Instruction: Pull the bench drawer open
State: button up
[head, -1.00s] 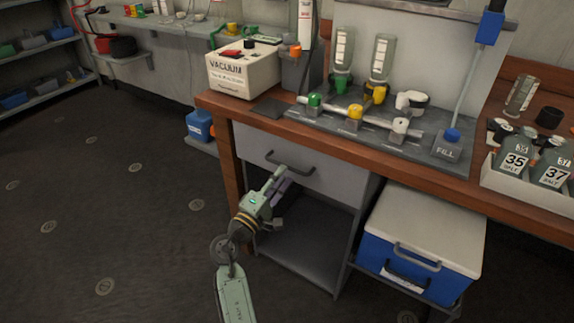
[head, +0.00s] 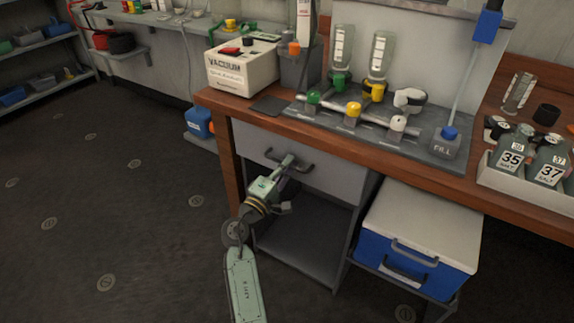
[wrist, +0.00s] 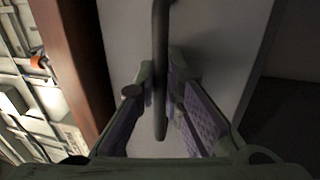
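The bench drawer (head: 335,177) is a grey front under the wooden bench top, and it looks closed. Its dark bar handle (head: 303,168) runs across the front. In the wrist view the handle (wrist: 160,75) passes between the two fingers. My gripper (head: 287,163) is at the handle's middle in the head view. In the wrist view my gripper (wrist: 160,85) has its purple-padded fingers apart, one on each side of the bar. A gap shows beside the bar, so the fingers do not look clamped on it.
An open grey shelf space (head: 300,235) lies under the drawer. A blue cooler with a white lid (head: 425,225) stands to the right. The bench top (head: 265,122) carries a vacuum box (head: 240,68) and a valve manifold. The floor (head: 120,220) at left is clear.

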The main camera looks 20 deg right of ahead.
grip_shut()
jog(key=shift+a, duration=0.1)
dwell(0.3)
jog(key=r+b+v, duration=0.1)
jog(key=r+v, duration=0.2)
jog(key=v, duration=1.4)
jog(key=s+a+r+b+v, duration=0.1)
jog(key=r+v, duration=0.2)
jog(key=v, duration=1.3)
jog(key=shift+s+a+r, duration=0.2)
jog(key=shift+s+a, duration=0.05)
jog(key=o, duration=0.6)
grip_release()
